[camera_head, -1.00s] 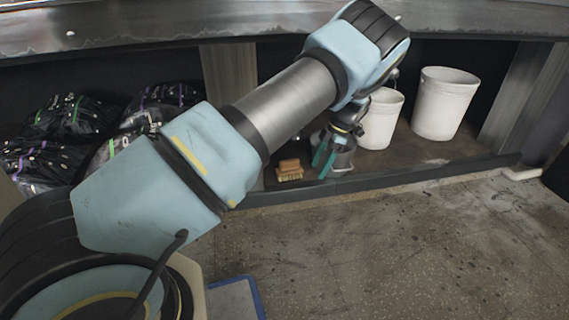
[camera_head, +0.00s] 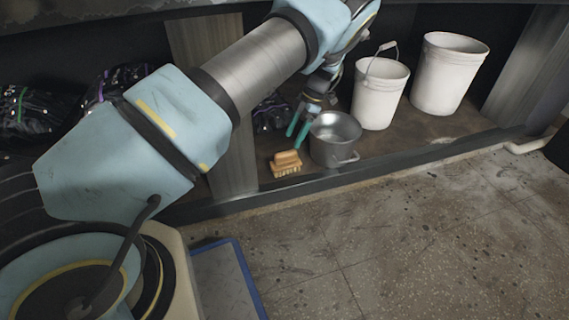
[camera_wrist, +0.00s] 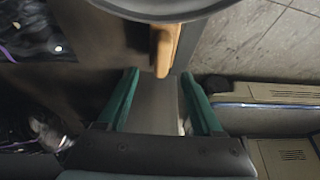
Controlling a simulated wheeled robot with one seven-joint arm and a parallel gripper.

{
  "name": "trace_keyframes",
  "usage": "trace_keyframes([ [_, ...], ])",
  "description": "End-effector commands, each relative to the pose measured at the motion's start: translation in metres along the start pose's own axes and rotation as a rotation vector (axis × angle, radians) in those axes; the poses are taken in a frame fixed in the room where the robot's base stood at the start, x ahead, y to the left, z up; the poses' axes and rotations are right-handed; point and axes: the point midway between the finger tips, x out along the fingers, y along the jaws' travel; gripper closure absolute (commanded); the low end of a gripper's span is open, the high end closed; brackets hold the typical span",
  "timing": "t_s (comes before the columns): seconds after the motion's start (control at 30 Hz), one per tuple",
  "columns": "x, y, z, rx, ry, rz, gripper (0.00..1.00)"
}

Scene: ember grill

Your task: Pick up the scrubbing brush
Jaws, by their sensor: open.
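The scrubbing brush (camera_head: 286,164) has a tan wooden top and pale bristles facing down. It stands on the low shelf near its front edge, just left of a metal pot. In the wrist view the brush (camera_wrist: 165,48) shows as a tan strip beyond the fingertips, partly hidden by the pot's rim. My gripper (camera_head: 298,131) has green fingers and hangs above and behind the brush, beside the pot. In the wrist view my gripper (camera_wrist: 158,72) is open, with nothing between its fingers.
The metal pot (camera_head: 334,139) stands close to the brush and fingers. White buckets (camera_head: 380,92) (camera_head: 448,75) stand to the right. A wooden post (camera_head: 232,160) is to the left, with dark bags (camera_head: 30,125) beyond. The shelf's front lip (camera_head: 400,165) borders open floor.

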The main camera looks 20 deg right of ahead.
Motion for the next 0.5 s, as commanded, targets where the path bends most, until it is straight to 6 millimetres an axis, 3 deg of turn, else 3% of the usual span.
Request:
trace_keyframes([
  [0.1,0.021,0.0,0.001,-0.001,0.0,-0.001,0.32],
  [0.33,0.038,-0.001,0.0,-0.001,-0.001,0.0,0.32],
  [0.5,0.064,-0.004,-0.001,-0.001,0.001,-0.001,0.32],
])
